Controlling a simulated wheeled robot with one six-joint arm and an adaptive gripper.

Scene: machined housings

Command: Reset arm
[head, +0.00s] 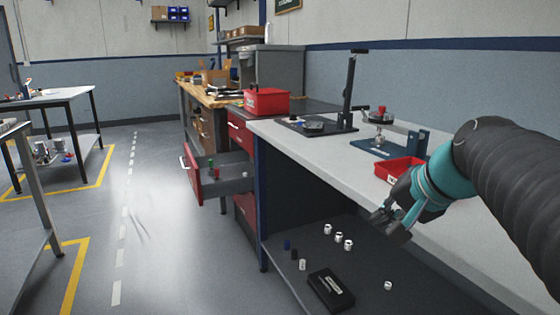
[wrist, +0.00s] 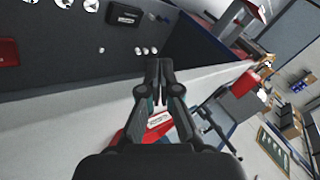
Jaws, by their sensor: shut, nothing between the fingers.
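My gripper (head: 392,222) is shut and empty. In the head view it hangs at the front edge of the grey workbench (head: 290,133), beside a red bin (head: 398,170) on the bench top. In the wrist view my gripper (wrist: 159,66) points across the bench edge, with its fingertips together. The red bin (wrist: 133,122) shows partly behind the fingers there. My arm comes in from the right of the head view.
The lower shelf (head: 300,238) holds several small metal cylinders and a black box (head: 331,290). A drawer (head: 222,178) stands open left of the bench. A red toolbox (head: 266,101) and dark fixtures (head: 318,126) stand farther back. The floor aisle (head: 150,220) is clear.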

